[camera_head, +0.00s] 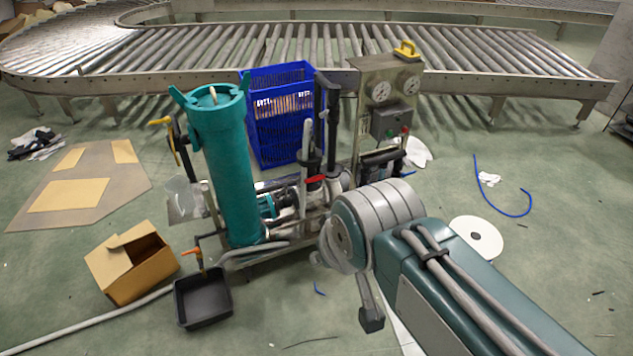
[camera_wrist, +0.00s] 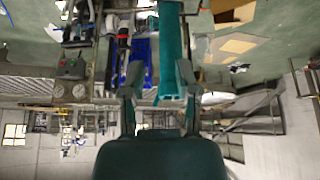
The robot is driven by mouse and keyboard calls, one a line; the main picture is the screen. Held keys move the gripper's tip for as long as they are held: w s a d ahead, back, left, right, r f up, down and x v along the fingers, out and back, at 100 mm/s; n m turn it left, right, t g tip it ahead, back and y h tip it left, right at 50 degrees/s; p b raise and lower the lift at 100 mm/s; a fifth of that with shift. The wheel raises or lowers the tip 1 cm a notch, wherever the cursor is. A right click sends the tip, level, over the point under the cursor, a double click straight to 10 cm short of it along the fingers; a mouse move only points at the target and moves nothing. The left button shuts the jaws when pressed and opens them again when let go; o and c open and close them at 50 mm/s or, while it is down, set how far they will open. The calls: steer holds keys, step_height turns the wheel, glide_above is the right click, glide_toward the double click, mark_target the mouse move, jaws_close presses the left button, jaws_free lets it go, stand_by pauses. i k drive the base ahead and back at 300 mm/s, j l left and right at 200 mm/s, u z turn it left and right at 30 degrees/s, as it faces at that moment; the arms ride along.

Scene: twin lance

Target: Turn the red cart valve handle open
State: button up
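The red valve handle (camera_head: 315,179) sits on the piping in the middle of the cart, right of the tall teal filter cylinder (camera_head: 225,165). A small red piece, likely the same handle, shows in the wrist view (camera_wrist: 122,31), which looks upside down. My gripper (camera_wrist: 159,72) has its two fingers spread apart with nothing seen between them. The cylinder (camera_wrist: 172,45) and blue crate appear beyond the fingertips. The gripper does not appear to touch the handle. In the head view my arm covers the cart's right front, and most of the gripper is hidden.
A gauge panel (camera_head: 388,90) with a yellow handle on top stands at the cart's back right. A blue crate (camera_head: 283,125) is behind the cart. A black tray (camera_head: 203,297) and cardboard box (camera_head: 132,262) lie front left. A roller conveyor (camera_head: 300,45) crosses the back.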

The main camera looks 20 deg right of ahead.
mark_target(318, 177)
steer(key=i+l, duration=0.4)
steer(key=l, duration=0.15)
steer(key=i+l, duration=0.4)
steer(key=l, duration=0.15)
steer(key=i+l, duration=0.4)
steer(key=l, duration=0.2)
